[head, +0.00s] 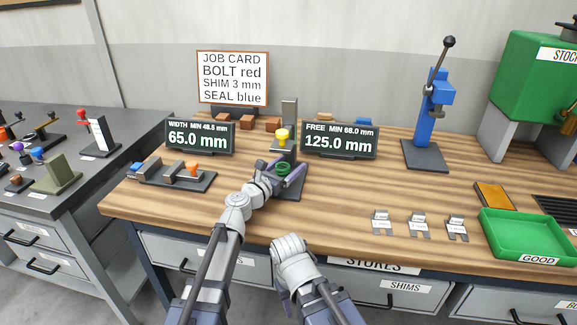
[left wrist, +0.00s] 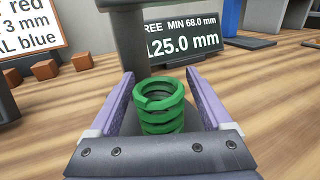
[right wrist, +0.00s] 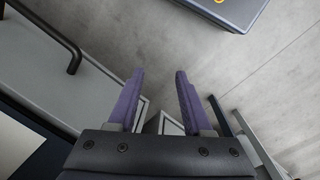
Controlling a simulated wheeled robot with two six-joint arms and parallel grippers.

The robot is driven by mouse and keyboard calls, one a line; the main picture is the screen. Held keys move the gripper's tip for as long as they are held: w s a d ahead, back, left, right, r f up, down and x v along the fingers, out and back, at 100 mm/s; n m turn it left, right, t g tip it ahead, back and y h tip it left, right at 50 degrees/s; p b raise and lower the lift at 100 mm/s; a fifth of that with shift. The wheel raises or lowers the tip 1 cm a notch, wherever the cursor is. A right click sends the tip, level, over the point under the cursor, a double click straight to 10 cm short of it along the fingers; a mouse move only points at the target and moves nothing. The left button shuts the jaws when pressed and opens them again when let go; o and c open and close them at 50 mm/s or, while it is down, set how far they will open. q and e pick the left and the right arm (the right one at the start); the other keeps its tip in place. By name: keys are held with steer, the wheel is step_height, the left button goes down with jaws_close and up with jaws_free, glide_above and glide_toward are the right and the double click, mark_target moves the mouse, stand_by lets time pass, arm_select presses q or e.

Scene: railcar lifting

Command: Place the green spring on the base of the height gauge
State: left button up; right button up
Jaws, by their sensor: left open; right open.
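The green spring (head: 283,168) stands upright on the dark base of the height gauge (head: 289,110), in front of its grey column. In the left wrist view the spring (left wrist: 160,106) stands between the two purple fingers, with a gap on each side. My left gripper (head: 288,178) is open around the spring. The gauge's yellow-topped part (head: 282,136) is above the spring in the head view. The display reading FREE MIN 68.0 mm, 125.0 mm (head: 339,141) stands to the right. My right gripper (right wrist: 160,95) is open and empty, over the floor and drawer fronts.
A width gauge (head: 172,175) with a 65.0 mm display (head: 199,138) is to the left. A job card (head: 232,78) and brown blocks stand behind. Three labelled shims (head: 419,224) and a green tray (head: 533,236) are to the right. Bench surface between is clear.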

arm_select(q)
steer(key=shift+r, duration=0.15)
steer(key=v, duration=1.2)
